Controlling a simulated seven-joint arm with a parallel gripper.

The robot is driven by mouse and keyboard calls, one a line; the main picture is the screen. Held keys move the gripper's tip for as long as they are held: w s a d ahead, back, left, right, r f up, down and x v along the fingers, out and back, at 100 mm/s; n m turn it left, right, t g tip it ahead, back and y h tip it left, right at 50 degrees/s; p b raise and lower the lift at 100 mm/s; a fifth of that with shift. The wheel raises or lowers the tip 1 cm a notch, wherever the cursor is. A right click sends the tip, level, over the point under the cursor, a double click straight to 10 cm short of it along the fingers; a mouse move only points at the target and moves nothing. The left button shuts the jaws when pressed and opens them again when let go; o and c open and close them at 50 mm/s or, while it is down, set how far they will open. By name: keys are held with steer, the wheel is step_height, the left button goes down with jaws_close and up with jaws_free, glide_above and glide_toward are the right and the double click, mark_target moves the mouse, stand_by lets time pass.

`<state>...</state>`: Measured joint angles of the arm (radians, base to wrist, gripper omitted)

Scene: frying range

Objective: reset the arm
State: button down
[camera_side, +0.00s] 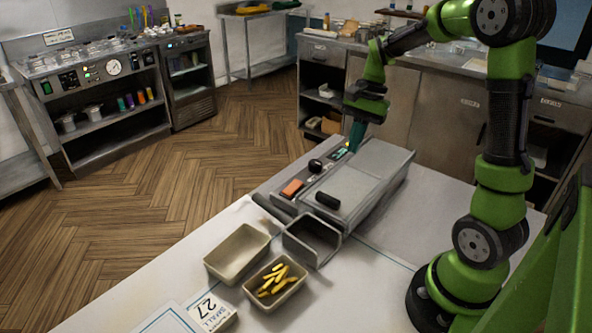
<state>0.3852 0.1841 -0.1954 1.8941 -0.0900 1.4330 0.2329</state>
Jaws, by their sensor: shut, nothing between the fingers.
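My gripper (355,137) hangs from my green and black arm, pointing down above the far end of the grey frying unit (352,188). The fingers are shut with nothing between them. Their tips are close to a small lit green and yellow part on the unit's panel; I cannot tell if they touch it. The unit has a dark handle (327,200) on its lid, an orange block (292,188) and a black knob (315,166) on its left panel.
An open metal chute (312,240) stands at the unit's near end. A beige tray (237,252) looks empty. A second tray (293,291) holds several yellow fries. A card reading 27 (211,312) lies in front. The white table is clear around my base.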

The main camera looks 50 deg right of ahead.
steer(key=s+a+r+n+t, duration=0.3)
steer(key=s+a+n, duration=0.1)
steer(key=a, duration=0.4)
steer(key=s+a+r+n+t+h, duration=0.1)
steer(key=s+a+r+n+t, duration=0.2)
steer(key=a+n, duration=0.4)
steer(key=shift+s+a+r+n+t, duration=0.35)
steer(key=shift+s+a+r, duration=0.4)
steer(key=shift+a, duration=0.3)
